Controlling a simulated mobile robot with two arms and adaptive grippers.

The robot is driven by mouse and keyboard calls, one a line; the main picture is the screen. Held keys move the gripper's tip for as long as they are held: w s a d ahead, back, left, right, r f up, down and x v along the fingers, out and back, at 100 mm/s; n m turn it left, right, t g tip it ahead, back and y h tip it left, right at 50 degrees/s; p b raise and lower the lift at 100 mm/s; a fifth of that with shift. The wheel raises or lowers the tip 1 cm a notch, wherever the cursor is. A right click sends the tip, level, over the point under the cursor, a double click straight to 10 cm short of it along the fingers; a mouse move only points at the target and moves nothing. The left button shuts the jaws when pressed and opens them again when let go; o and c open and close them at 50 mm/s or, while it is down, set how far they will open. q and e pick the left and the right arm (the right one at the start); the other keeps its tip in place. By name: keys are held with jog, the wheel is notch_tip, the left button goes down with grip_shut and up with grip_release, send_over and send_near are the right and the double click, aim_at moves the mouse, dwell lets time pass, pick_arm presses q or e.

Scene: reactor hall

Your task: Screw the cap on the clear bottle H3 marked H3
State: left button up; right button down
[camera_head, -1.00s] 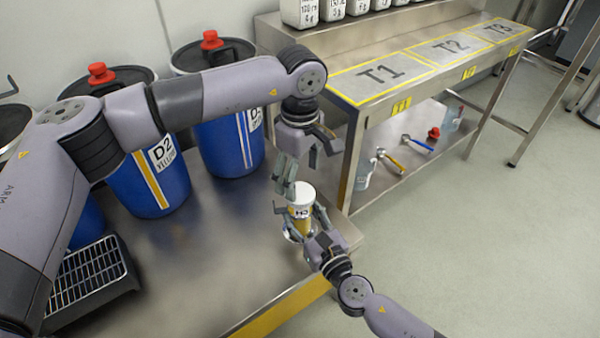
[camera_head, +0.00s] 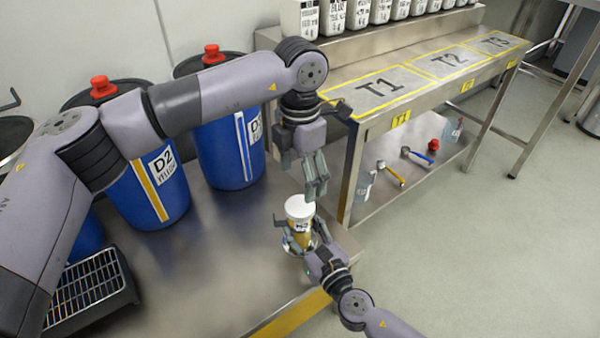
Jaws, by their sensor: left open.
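The clear bottle H3 (camera_head: 301,238) has yellow contents and a small label that I can only partly read. It stands upright near the bench's right corner, with the white cap (camera_head: 299,207) on its top. I cannot tell how tight the cap is. My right gripper (camera_head: 303,243) comes from the lower right, with its fingers around the bottle's body on both sides, and appears closed on it. My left gripper (camera_head: 313,188) points down just above and slightly right of the cap. It is open, empty and apart from the cap.
Blue drums D2 (camera_head: 145,190) and D1 (camera_head: 225,150) stand at the back of the steel bench (camera_head: 200,275). A black grated tray (camera_head: 90,290) is at the left. The side table (camera_head: 378,87) carries marked areas T1, T2 and T3. Tools lie on its lower shelf.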

aim_at(300, 205)
pick_arm(q)
notch_tip(300, 205, down, 8)
jog(key=shift+f, duration=0.1)
dwell(0.7)
jog(key=shift+c, duration=0.5)
jog(key=c, duration=1.1)
jog(key=o, duration=1.3)
jog(key=shift+o, duration=0.2)
notch_tip(300, 205, up, 12)
jog(key=shift+r, duration=0.2)
